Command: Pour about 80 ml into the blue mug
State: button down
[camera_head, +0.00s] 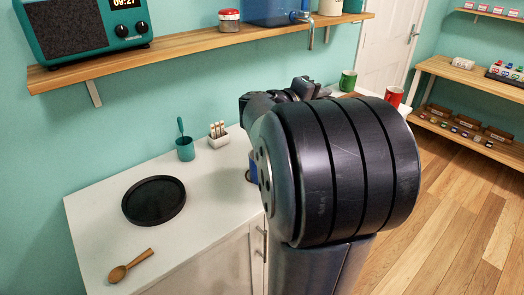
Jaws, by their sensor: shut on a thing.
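A small sliver of something blue (251,173) shows on the white counter at the left edge of my arm. It may be the blue mug, but my arm hides most of it. My gripper (308,88) shows only in part, as dark pieces behind the large black arm joint. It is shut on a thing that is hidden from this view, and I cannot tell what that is. A green mug (348,80) and a red mug (394,96) stand behind my arm to the right.
The white counter (90,215) bears a black round tray (154,201), a wooden spoon (130,266), a teal cup (185,149) and a small white holder (218,135). Above, a wooden shelf (190,47) holds a radio (85,30), a red-lidded jar (229,21) and a blue tank with tap (268,12).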

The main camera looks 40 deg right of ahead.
jog(key=shift+s+d+f+m+b, duration=0.35)
jog(key=shift+s+d+b, duration=0.1)
jog(key=shift+s+d, duration=0.1)
jog(key=shift+s+d+f+m+y, duration=0.25)
jog(key=shift+s+d+f+y, duration=0.15)
jog(key=shift+d+f+y, duration=0.25)
jog(key=shift+a, duration=0.1)
dwell(0.6)
